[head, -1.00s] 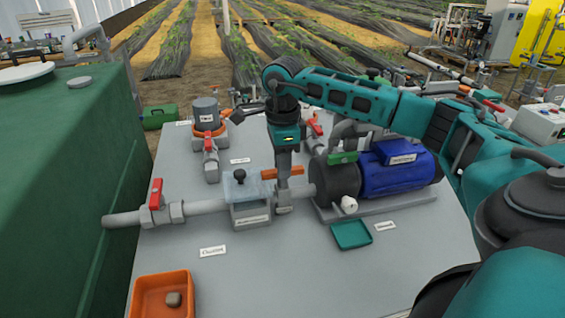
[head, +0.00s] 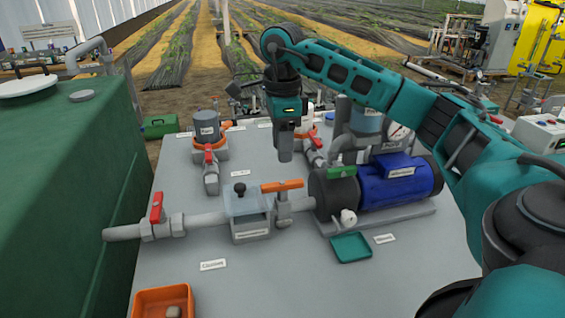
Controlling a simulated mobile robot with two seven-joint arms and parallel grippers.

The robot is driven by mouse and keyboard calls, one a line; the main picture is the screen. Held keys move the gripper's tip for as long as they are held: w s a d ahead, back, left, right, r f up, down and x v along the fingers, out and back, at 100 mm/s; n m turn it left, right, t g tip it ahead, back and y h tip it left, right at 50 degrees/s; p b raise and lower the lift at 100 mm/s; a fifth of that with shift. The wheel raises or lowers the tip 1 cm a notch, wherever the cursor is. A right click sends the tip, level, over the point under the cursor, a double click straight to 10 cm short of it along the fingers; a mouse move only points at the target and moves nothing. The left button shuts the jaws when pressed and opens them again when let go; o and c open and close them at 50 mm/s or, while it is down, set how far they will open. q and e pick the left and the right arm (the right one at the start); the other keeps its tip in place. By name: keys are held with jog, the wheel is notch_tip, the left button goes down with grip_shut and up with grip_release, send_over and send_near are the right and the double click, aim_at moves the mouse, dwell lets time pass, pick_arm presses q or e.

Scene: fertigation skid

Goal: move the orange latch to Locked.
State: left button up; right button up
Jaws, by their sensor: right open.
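The orange latch (head: 283,185) is a short bar on top of a grey fitting in the pipe line, between the clear-lidded box and the pump. It lies roughly crosswise in the picture, along the pipe. No Locked marking can be read near it. My right gripper (head: 285,156) points down above and behind the latch in the head view, apart from it and empty. Its jaws are open, though the gap between the fingers is hard to see from here. My left gripper is not in view.
A clear-lidded box (head: 246,203) with a black knob stands left of the latch. The blue pump (head: 398,184) is to the right. Red-handled valves (head: 156,208), a green tray (head: 350,247) and an orange tray (head: 140,302) are around.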

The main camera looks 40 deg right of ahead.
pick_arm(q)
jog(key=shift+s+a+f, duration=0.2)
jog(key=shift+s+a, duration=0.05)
pick_arm(e)
notch_tip(320, 180, up, 4)
jog(key=shift+r, duration=0.15)
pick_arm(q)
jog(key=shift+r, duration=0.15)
